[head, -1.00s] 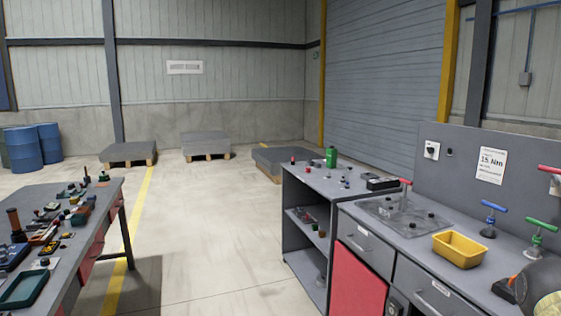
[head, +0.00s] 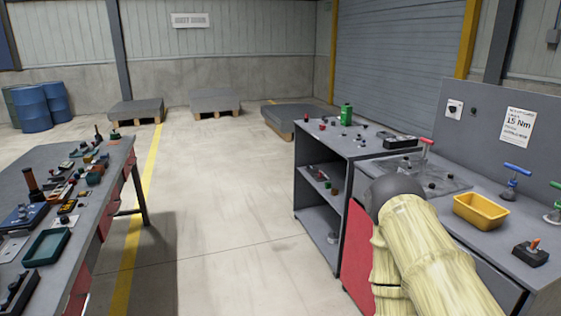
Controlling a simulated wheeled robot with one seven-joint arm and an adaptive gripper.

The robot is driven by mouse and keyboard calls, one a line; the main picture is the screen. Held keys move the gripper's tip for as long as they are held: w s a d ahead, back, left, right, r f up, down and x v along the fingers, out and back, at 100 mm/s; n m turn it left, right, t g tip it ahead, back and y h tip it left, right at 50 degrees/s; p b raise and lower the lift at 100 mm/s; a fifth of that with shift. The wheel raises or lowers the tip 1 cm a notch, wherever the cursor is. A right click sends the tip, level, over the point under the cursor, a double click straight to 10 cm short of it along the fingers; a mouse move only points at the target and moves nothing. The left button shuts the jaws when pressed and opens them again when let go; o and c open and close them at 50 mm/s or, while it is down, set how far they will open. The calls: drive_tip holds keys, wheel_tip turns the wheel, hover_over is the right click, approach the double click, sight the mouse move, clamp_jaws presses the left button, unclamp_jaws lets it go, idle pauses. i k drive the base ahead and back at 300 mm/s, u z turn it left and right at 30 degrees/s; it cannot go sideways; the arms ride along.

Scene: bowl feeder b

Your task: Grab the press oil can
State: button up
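A small green can (head: 346,115) stands upright at the back of the grey bench with open shelves (head: 318,148), right of centre in the head view. It looks like the press oil can, but its label is too small to read. My arm (head: 425,245), in a pale cover with a dark rounded joint, reaches in from the lower right and hides part of the drawer cabinet. My gripper is not in view.
A yellow bin (head: 480,211) and clamps with blue and green handles stand on the right workbench. A cluttered table (head: 100,165) is at the left. Clear floor (head: 215,220) lies between. Pallets (head: 217,103) and blue barrels (head: 32,108) are at the back.

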sight(346, 110)
drive_tip(key=u, duration=0.35)
drive_tip(key=i, duration=3.25)
drive_tip(key=z, duration=0.7)
